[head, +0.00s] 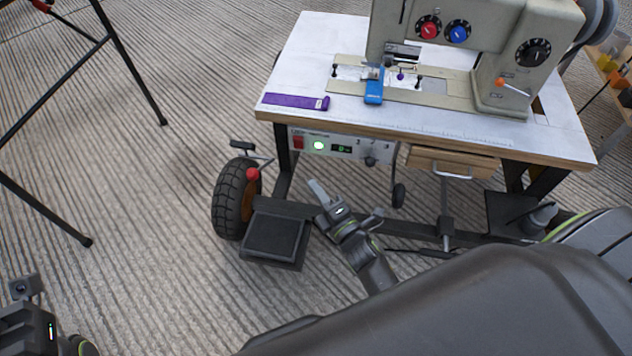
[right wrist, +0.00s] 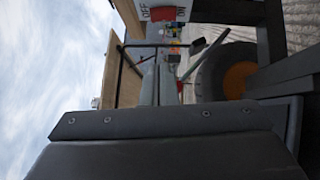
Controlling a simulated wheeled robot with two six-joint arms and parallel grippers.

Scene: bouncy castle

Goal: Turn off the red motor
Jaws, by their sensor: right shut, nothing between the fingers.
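The motor control box (head: 335,147) hangs under the front left edge of the sewing table, with a red rocker switch (head: 298,142), a lit green lamp (head: 318,145), a small lit display and a dark knob. In the right wrist view the red switch (right wrist: 163,14) sits at the top edge between the words OFF and ON. My right gripper (head: 316,188) is shut and empty, below the box and apart from it. Its shut fingers (right wrist: 157,82) point towards the switch. Part of my left arm's end (head: 28,322) shows at the bottom left; its fingers are not visible.
The white-topped sewing table (head: 320,50) carries a sewing machine (head: 475,25) and a purple strip (head: 296,102). A black wheel (head: 236,198), a red-knobbed lever (head: 253,174) and a foot pedal (head: 276,235) stand left of my right gripper. A wooden drawer (head: 452,162) is right of the box.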

